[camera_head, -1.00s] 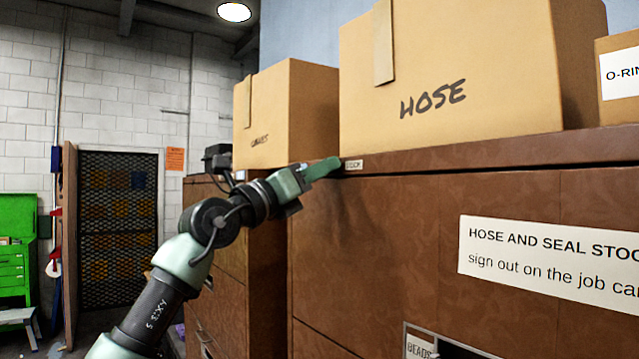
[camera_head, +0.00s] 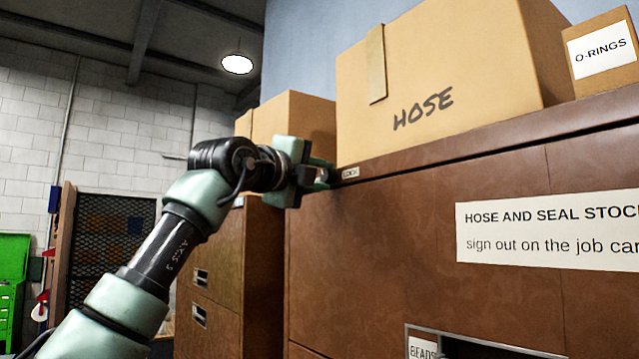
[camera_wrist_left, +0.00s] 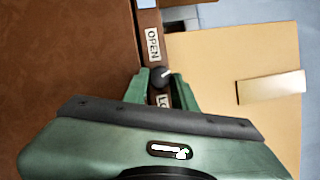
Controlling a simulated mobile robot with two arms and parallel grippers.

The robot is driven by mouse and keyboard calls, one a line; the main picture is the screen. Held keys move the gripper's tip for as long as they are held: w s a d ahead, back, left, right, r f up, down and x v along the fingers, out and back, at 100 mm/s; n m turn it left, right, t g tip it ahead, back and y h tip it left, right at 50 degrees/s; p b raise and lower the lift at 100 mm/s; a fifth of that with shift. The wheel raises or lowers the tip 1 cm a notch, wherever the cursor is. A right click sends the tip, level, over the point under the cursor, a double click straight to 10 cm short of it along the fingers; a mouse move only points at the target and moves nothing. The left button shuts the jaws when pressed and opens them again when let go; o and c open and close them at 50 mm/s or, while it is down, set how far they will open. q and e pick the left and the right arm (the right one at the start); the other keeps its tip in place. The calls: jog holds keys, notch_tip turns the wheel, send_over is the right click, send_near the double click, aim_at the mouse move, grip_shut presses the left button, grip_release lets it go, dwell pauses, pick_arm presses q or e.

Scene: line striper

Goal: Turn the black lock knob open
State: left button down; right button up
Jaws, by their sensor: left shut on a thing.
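The black lock knob (camera_wrist_left: 159,77) shows in the left wrist view on the cabinet's top strip, with a pale mark on it. It sits between an OPEN label (camera_wrist_left: 153,44) and a partly covered label that starts with LO (camera_wrist_left: 163,101). The LOCK label also shows in the head view (camera_head: 350,173). My left gripper (camera_head: 324,176) is at the front left corner of the brown cabinet's (camera_head: 400,215) top edge, its green fingers shut on the knob. In the head view the fingers mostly hide the knob. My right gripper is not in view.
A sign (camera_head: 550,235) is on the cabinet front. A drawer labelled BEADS (camera_head: 422,348) is below.

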pick_arm(q)
jog(key=shift+r+n+g+y+p, duration=0.15)
jog(key=shift+n+g+y+p, duration=0.35)
jog(key=shift+n, duration=1.1)
jog(key=c, duration=1.4)
grip_release()
jog(key=shift+o, duration=1.3)
jog(key=shift+d, duration=0.15)
jog(key=b+v, duration=0.5)
jog(key=v, duration=0.2)
jog(key=shift+s+a, duration=0.25)
